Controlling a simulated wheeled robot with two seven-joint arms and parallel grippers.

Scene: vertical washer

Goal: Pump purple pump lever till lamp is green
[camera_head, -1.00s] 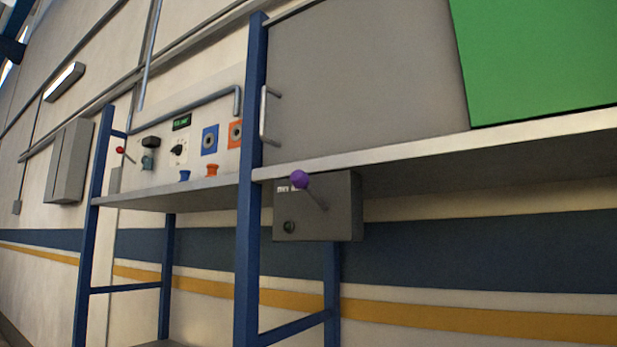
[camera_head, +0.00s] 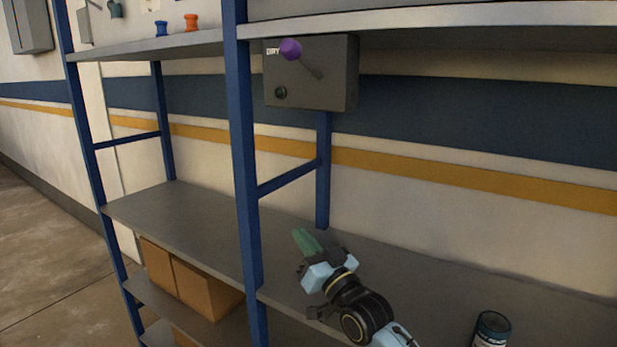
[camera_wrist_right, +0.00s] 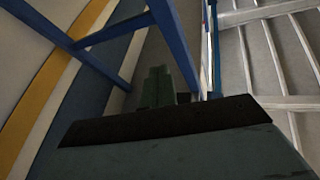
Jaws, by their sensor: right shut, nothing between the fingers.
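The purple ball knob (camera_head: 290,49) tops a thin lever on the front of a grey box (camera_head: 338,75) fixed under the upper shelf. A small dark round lamp (camera_head: 280,92) sits low on the box's front; it shows no bright light. My right gripper (camera_head: 304,240) is shut and empty, with green fingers pointing up and left. It is well below the box, in front of the lower shelf. In the right wrist view the shut fingers (camera_wrist_right: 160,85) point ahead, and the knob cannot be made out. My left gripper is not in view.
A blue post (camera_head: 241,170) stands left of the box and my right gripper. The upper shelf (camera_head: 430,20) runs above the box. A dark can (camera_head: 491,329) stands lower right. Brown cartons (camera_head: 190,278) sit below the lower shelf (camera_head: 180,222). The space between box and gripper is clear.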

